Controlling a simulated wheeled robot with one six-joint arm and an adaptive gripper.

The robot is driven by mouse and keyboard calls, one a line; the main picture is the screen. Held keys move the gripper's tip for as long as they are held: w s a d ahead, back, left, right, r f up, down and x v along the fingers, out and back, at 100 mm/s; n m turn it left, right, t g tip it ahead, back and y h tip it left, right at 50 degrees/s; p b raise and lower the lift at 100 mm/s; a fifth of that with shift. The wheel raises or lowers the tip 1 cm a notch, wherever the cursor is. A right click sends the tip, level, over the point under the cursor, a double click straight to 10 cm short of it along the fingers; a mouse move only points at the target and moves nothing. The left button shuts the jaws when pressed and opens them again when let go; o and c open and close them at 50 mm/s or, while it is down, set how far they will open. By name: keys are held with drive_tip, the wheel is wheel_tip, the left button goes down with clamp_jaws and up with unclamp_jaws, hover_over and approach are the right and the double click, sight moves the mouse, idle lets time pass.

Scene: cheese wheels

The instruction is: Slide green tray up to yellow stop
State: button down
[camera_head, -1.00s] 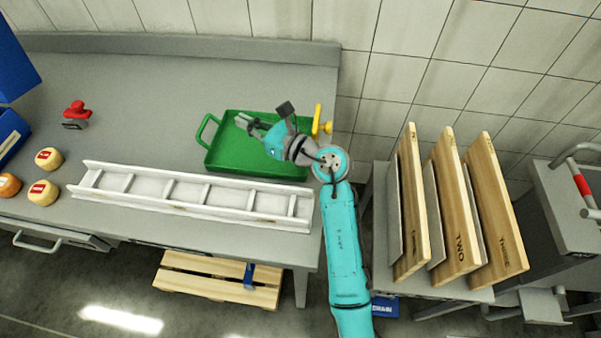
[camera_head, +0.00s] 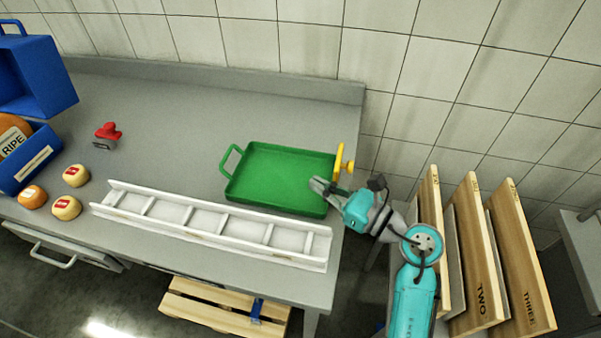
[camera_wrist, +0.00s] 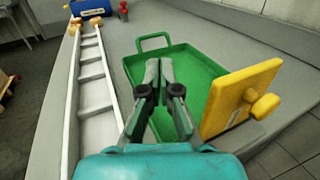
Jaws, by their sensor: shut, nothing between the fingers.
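The green tray (camera_head: 268,180) lies flat on the grey bench, its handle on the left side. It looks empty. The yellow stop (camera_head: 341,161) stands upright at the tray's right edge, with a yellow knob on its far side. The two are very close; I cannot tell whether they touch. My gripper (camera_head: 317,184) is over the tray's right end, near the stop. In the wrist view my shut, empty fingers (camera_wrist: 161,72) cover part of the tray (camera_wrist: 200,70), with the stop (camera_wrist: 232,100) just to their right.
A white divided rack (camera_head: 210,222) lies along the bench's front edge, before the tray. Small cheeses (camera_head: 67,208), a red-handled tool (camera_head: 107,136) and blue bins (camera_head: 38,78) are at left. Wooden boards (camera_head: 480,260) stand at right. The bench behind the tray is clear.

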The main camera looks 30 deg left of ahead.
sight(326, 217)
drive_tip(key=s+d, duration=0.1)
drive_tip(key=d, duration=0.5)
wheel_tip(326, 217, down, 9)
drive_tip(key=shift+f, duration=0.5)
drive_tip(key=shift+a, duration=0.55)
drive_tip(key=shift+w+a, duration=0.25)
drive_tip(key=shift+a, duration=0.65)
